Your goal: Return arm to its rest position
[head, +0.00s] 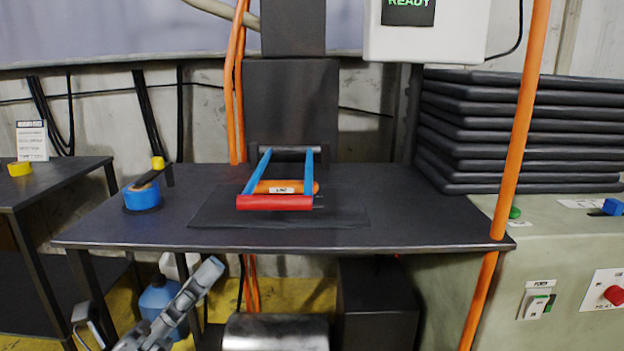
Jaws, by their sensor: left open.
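My left gripper (149,285) is at the lower left, low in front of the dark table. Its grey fingers are spread apart and I see nothing held between them. Its arm comes in from the bottom edge. My right gripper is not in view. No task object is named beyond the arm itself.
An orange pole (520,130) stands at right, near a control cabinet (560,270). A blue bottle (157,299) is behind my left gripper.

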